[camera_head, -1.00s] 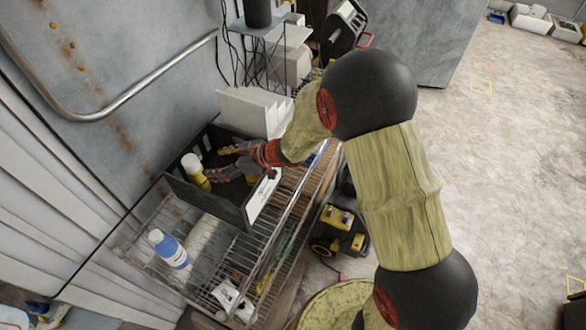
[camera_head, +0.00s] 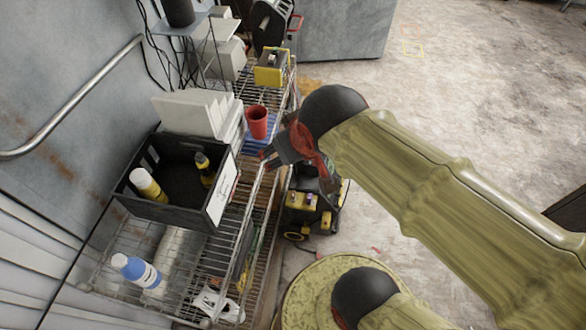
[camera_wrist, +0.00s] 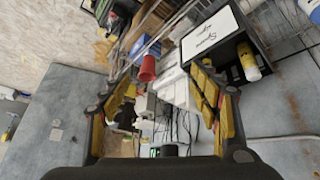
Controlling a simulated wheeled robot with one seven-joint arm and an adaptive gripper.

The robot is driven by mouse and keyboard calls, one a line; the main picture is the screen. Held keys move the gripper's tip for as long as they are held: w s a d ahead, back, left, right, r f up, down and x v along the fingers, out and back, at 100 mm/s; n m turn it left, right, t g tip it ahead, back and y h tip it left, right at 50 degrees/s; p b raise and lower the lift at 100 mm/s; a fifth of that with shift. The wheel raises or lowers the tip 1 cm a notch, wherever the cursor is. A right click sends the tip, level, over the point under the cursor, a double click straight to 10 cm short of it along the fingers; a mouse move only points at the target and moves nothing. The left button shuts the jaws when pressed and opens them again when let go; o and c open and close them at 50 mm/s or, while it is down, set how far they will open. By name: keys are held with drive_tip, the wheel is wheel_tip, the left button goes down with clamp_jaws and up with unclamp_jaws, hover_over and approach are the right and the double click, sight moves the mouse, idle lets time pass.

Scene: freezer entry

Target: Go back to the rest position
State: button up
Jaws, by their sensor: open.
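My gripper (camera_head: 268,160) is open and empty, to the right of the wire shelf and clear of the black bin. Its two yellow-padded fingers (camera_wrist: 165,105) stand wide apart in the wrist view with nothing between them close by. The black bin (camera_head: 185,213) stands on the wire shelf (camera_head: 195,265). It holds a white-capped yellow bottle (camera_head: 148,185) and a small dark bottle with a yellow label (camera_head: 204,170). In the wrist view the bin (camera_wrist: 263,25) is at the upper right, with a yellow bottle (camera_wrist: 248,62) in it.
A red cup (camera_head: 257,122) stands on the shelf near my gripper. A blue-and-white bottle (camera_head: 137,271) lies on the front of the shelf. White boxes (camera_head: 195,113) stand behind the bin. A yellow-and-black machine (camera_head: 300,200) is beside the shelf. Floor at the upper right is free.

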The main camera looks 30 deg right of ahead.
drive_tip(key=shift+g+y, duration=0.4)
drive_tip(key=shift+g, duration=0.1)
drive_tip(key=s, duration=0.1)
drive_tip(key=s+a, duration=0.1)
drive_tip(key=s, duration=0.3)
drive_tip(key=shift+a+f, duration=0.3)
wheel_tip(320, 180, down, 15)
drive_tip(key=b, duration=1.5)
